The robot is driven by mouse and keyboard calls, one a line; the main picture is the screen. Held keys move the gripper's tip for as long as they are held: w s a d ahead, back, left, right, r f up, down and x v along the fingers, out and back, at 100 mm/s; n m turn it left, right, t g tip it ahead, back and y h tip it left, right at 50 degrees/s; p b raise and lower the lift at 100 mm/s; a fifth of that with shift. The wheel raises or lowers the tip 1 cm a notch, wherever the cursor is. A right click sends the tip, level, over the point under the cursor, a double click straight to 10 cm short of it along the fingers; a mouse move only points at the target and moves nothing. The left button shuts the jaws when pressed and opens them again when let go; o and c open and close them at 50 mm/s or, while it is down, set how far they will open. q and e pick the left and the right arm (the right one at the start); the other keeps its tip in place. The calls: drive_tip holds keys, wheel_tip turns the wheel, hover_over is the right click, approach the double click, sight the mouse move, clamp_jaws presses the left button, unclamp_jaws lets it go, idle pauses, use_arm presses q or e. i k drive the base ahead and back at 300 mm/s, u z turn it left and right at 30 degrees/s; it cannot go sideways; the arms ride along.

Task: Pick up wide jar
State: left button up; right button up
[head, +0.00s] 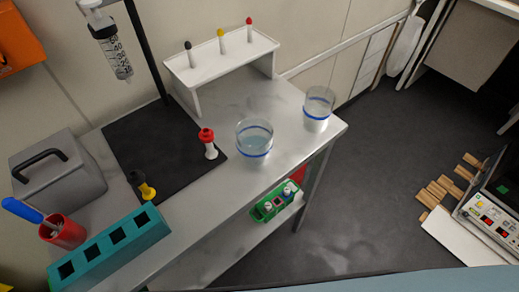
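A wide clear jar (254,140) with a blue band and liquid in it stands upright near the front edge of the metal bench (262,97). A narrower clear jar (318,110) with a blue band and whitish contents stands to its right, near the bench's right corner. The two jars are apart. Neither of my grippers shows in the head view, and nothing touches the jars.
A red-and-white stoppered piece (209,144) stands just left of the wide jar, on a black mat (140,138). Behind is a white rack (222,62) with several coloured-top pieces. A teal block (110,252) and grey box (58,175) are at left. A green caddy (268,211) sits below.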

sight(254, 135)
drive_tip(key=u, duration=0.5)
drive_tip(key=k, duration=0.55)
drive_tip(key=u, duration=0.5)
drive_tip(key=i, duration=0.15)
